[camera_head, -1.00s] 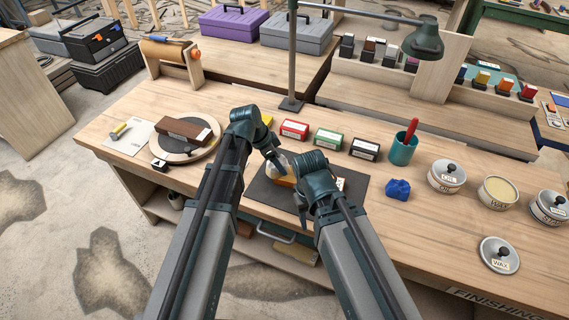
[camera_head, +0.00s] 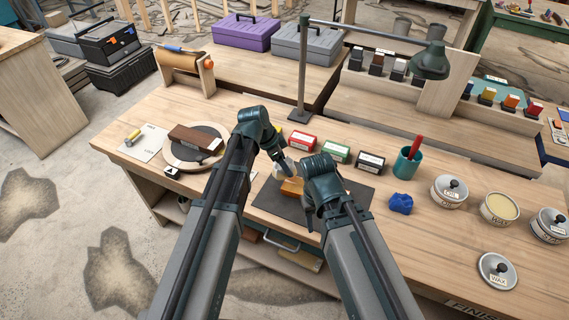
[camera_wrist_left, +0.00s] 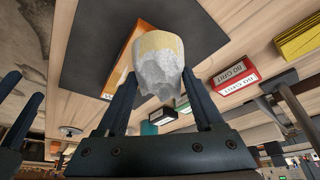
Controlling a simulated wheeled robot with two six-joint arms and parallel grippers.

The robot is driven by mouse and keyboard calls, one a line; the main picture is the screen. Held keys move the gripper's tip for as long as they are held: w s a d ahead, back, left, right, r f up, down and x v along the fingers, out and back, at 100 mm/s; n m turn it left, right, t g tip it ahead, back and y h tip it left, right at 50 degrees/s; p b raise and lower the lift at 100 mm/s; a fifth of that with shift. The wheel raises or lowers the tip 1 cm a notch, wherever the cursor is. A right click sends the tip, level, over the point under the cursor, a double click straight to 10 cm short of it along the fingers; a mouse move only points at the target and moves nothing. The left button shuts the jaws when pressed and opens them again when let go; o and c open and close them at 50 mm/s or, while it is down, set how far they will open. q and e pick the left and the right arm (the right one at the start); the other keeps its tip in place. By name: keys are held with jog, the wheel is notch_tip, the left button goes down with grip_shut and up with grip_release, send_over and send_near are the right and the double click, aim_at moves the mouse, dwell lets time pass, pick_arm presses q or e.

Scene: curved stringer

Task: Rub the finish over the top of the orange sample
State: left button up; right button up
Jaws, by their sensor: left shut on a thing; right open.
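The orange sample (camera_head: 292,187) lies on a dark mat (camera_head: 345,198) near the bench's front edge; my right arm partly covers the mat. My left gripper (camera_head: 284,163) is shut on a white cloth pad with a yellowish face. The pad (camera_wrist_left: 158,65) fills the middle of the left wrist view, between the fingers. The orange sample (camera_wrist_left: 124,62) shows behind it there, partly hidden. The pad is close to the sample; I cannot tell whether they touch. My right gripper (camera_head: 311,218) is open and low by the mat, its fingers mostly hidden by its own wrist.
Red (camera_head: 301,142), green (camera_head: 336,152) and black (camera_head: 370,161) boxes stand behind the mat. A teal cup (camera_head: 406,165), a crumpled blue cloth (camera_head: 400,203) and an open tin (camera_head: 499,207) are to the right. A lamp post (camera_head: 302,75) rises behind. A round turntable (camera_head: 195,148) is left.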

aim_at(289, 161)
pick_arm(q)
jog(key=shift+r, duration=0.55)
pick_arm(e)
jog(key=shift+r, duration=0.55)
pick_arm(q)
notch_tip(289, 161, up, 3)
jog(key=p, duration=0.3)
jog(key=shift+r, duration=0.1)
pick_arm(e)
notch_tip(289, 161, up, 3)
